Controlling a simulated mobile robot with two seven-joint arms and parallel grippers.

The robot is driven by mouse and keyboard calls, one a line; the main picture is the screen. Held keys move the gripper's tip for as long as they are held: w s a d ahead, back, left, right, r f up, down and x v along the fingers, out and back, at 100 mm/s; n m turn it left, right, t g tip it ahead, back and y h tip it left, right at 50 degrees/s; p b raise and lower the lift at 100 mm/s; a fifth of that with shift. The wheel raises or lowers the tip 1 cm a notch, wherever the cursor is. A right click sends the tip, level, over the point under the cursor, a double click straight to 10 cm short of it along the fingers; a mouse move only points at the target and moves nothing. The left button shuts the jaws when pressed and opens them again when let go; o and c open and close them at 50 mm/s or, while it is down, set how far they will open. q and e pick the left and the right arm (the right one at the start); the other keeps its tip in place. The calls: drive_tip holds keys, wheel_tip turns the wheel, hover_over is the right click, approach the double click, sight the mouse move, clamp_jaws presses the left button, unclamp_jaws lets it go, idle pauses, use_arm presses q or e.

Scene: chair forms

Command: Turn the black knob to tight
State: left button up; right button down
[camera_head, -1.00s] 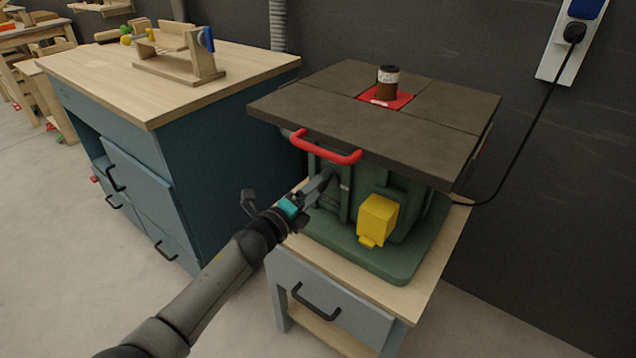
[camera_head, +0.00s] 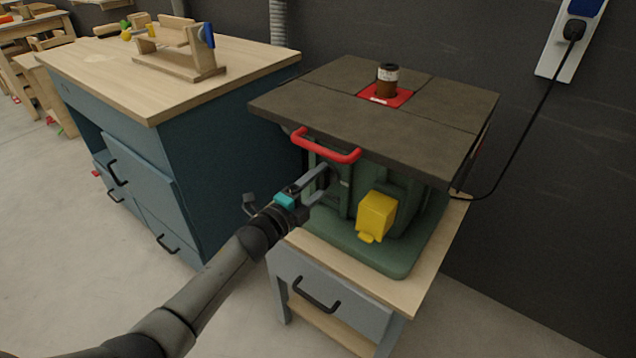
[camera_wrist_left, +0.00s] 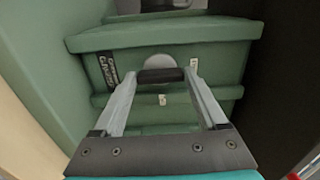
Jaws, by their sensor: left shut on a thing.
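The black knob (camera_wrist_left: 160,75) shows in the left wrist view as a dark bar in front of a round grey disc on the green machine body (camera_wrist_left: 220,50). It lies between the two fingertips of my left gripper (camera_wrist_left: 160,78), which is shut on it. In the head view my left gripper (camera_head: 327,182) reaches under the red handle (camera_head: 325,148) to the machine's front; its fingers mostly hide the knob there. Small white marks (camera_wrist_left: 162,100) sit below and right of the knob, too small to read. My right gripper is not in view.
The dark machine table top (camera_head: 410,105) overhangs above my gripper. A yellow box-shaped part (camera_head: 376,216) juts out to its right. A blue workbench (camera_head: 225,150) stands close on the left. Floor in front is clear.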

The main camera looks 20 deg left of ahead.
use_arm(q)
drive_tip(key=o, duration=1.3)
drive_tip(key=shift+s, duration=0.1)
drive_tip(key=shift+s+a, duration=0.15)
drive_tip(key=shift+s, duration=0.05)
drive_tip(key=p+v, duration=0.4)
drive_tip(key=v, duration=1)
drive_tip(key=shift+s, duration=0.3)
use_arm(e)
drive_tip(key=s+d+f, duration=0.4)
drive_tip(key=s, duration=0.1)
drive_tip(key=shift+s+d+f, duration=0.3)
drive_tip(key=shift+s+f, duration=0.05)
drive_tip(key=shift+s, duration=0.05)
